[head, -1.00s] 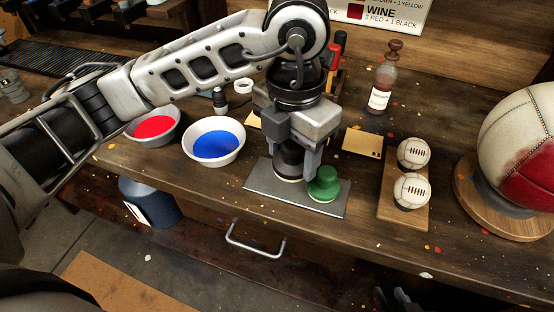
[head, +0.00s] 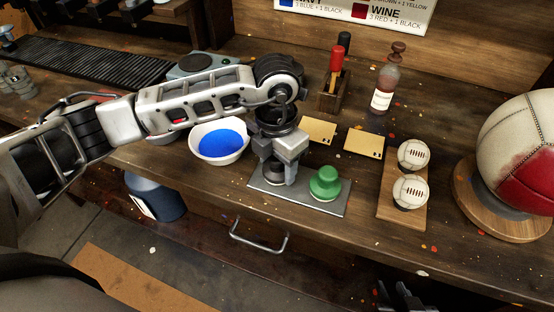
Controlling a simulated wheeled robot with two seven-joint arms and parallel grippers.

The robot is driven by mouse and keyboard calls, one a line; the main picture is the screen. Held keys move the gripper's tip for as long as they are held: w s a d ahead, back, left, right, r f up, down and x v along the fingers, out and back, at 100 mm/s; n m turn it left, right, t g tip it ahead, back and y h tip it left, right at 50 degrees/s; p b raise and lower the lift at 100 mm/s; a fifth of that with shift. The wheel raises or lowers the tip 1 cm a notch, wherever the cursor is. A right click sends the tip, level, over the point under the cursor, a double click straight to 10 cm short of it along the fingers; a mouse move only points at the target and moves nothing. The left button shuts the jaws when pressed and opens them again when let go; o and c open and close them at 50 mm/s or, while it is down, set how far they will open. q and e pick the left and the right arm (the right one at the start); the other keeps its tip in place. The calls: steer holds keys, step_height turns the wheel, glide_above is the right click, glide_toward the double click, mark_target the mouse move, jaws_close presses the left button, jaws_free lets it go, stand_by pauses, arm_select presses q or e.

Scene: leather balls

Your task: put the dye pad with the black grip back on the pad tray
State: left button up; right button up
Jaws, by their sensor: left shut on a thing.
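The pad tray (head: 318,203) is a flat grey metal plate near the table's front edge. A dye pad with a green grip (head: 325,184) stands upright on its right part. My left gripper (head: 277,172) is over the tray's left part, pointing down. It is shut on the dye pad with the black grip (head: 274,175), which looks upright at the tray's surface. The fingers partly hide this pad, so I cannot tell if it touches the plate. My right gripper (head: 398,297) shows only in part at the bottom edge, dark and away from the tray.
A bowl of blue dye (head: 220,142) stands left of the tray; a red one is mostly hidden behind my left arm. Cards (head: 363,143), a bottle (head: 382,88), a tool holder (head: 333,97), small balls on a board (head: 389,209) and a large ball (head: 520,150) stand around.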

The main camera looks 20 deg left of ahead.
arm_select(q)
steer(key=o, duration=0.9)
steer(key=shift+f, duration=0.1)
arm_select(e)
steer(key=shift+f, duration=0.15)
steer(key=shift+s, duration=0.1)
steer(key=shift+f, duration=0.1)
arm_select(q)
steer(key=shift+r, duration=0.55)
step_height(320, 180, up, 10)
steer(key=shift+r+b, duration=0.15)
steer(key=shift+b, duration=0.7)
steer(key=shift+r, duration=0.4)
arm_select(e)
steer(key=shift+a+f, duration=0.1)
steer(key=shift+a, duration=0.05)
arm_select(q)
steer(key=shift+s+f, duration=0.1)
arm_select(e)
steer(key=shift+f, duration=0.15)
